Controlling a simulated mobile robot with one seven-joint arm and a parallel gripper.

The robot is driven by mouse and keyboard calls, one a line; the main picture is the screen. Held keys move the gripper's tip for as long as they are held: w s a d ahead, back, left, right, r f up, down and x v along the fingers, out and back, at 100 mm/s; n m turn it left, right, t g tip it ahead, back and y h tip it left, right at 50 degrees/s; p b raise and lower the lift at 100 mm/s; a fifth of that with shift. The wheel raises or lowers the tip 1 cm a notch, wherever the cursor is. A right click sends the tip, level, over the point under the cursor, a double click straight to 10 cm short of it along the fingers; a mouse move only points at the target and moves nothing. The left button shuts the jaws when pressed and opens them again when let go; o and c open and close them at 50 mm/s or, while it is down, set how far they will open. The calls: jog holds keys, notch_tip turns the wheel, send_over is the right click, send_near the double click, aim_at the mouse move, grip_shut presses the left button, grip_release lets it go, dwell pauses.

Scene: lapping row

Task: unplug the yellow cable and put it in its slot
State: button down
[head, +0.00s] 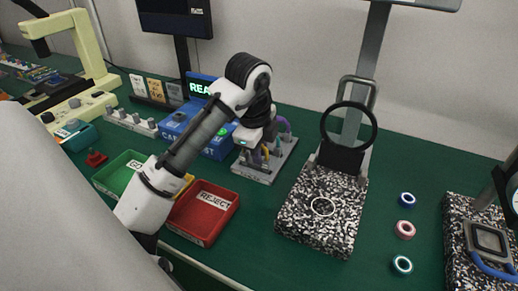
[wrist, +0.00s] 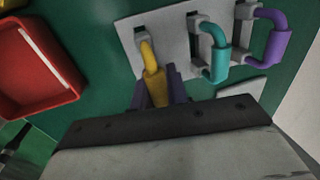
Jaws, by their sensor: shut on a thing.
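The yellow cable (wrist: 151,68) curves down from a grey holder (wrist: 141,33) on the light grey rack (wrist: 124,31). My gripper (wrist: 155,90) is shut on its thick lower end, with one dark finger on each side. A teal cable (wrist: 216,55) and a purple cable (wrist: 274,45) stand to its right in similar holders. In the head view my gripper (head: 258,156) is down at the rack (head: 255,174), and the yellow cable (head: 265,151) is mostly hidden. I cannot tell whether its held end touches the rack.
The blue tester box (head: 207,138) with a lit display stands left of the rack. A red reject tray (head: 204,212) and a green tray (head: 125,175) lie in front. A speckled stone block (head: 323,207) with a stand is on the right. Small rings (head: 404,229) lie beyond it.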

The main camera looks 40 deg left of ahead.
jog(key=shift+f, duration=0.45)
jog(key=c, duration=1.3)
grip_release()
notch_tip(320, 180, up, 14)
jog(key=s+p, duration=0.1)
jog(key=s, duration=0.1)
jog(key=shift+s+d+f+p, duration=0.25)
jog(key=shift+s+d+p, duration=0.05)
jog(key=shift+d+p, duration=0.1)
